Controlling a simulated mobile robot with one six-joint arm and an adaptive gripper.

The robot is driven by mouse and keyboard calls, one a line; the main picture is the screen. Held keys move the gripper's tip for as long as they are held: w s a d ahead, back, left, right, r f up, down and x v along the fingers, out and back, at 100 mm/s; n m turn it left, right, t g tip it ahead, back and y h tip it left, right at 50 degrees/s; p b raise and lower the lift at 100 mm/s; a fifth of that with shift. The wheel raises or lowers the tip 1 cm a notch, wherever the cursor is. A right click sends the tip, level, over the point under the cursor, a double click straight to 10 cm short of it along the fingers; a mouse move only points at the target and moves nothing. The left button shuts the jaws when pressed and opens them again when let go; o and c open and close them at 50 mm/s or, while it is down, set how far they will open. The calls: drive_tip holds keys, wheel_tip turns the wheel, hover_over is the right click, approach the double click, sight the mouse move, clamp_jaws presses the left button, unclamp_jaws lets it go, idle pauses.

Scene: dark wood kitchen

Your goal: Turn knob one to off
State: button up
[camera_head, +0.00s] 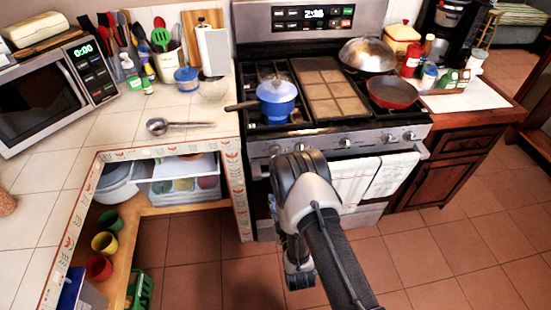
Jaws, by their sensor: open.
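The stove (372,131) stands at the back centre with a row of several round silver knobs along its front panel. The leftmost knob (275,149) is at the panel's left end, just above and left of my arm. The frame does not show which knob is knob one, and the knob marks are too small to read. My arm reaches in from the bottom, and its dark upper joint is in front of the panel's left part. I cannot make out my gripper's fingers.
A blue lidded pot (276,101), a red pan (391,93) and a domed metal wok (366,54) sit on the stovetop. White towels (372,177) hang on the oven handle. The counter (110,128) lies left; the tiled floor at right is clear.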

sight(274, 154)
drive_tip(key=b+x, duration=0.4)
drive_tip(key=x, duration=1.3)
drive_tip(key=shift+w, duration=0.1)
drive_tip(key=shift+c, duration=0.2)
drive_tip(key=c, duration=1)
